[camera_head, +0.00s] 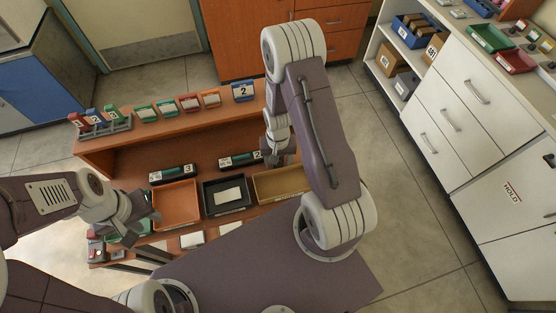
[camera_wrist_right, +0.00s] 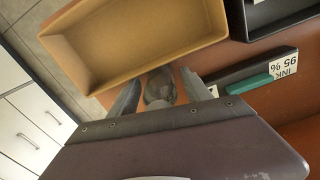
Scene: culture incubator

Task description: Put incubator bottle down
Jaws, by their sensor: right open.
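A grey-brown rounded thing (camera_wrist_right: 160,88), which may be the incubator bottle, stands between the fingers of my right gripper (camera_wrist_right: 160,92) in the right wrist view. The fingers are spread on either side of it, apart from it as far as I can see. In the head view my right gripper (camera_head: 281,158) is over the wooden shelf unit, behind the tan tray, and the bottle cannot be made out there. My left gripper (camera_head: 135,214) is at the left end of the unit, near a green tray; its jaw opening is unclear.
A tan tray (camera_head: 282,195), a black tray (camera_head: 213,210) and an orange tray (camera_head: 176,222) line the unit's front. The tan tray (camera_wrist_right: 135,70) is close to my right fingers. A labelled dark strip (camera_wrist_right: 235,72) lies beside them. White drawers (camera_head: 455,125) stand right, beyond clear floor.

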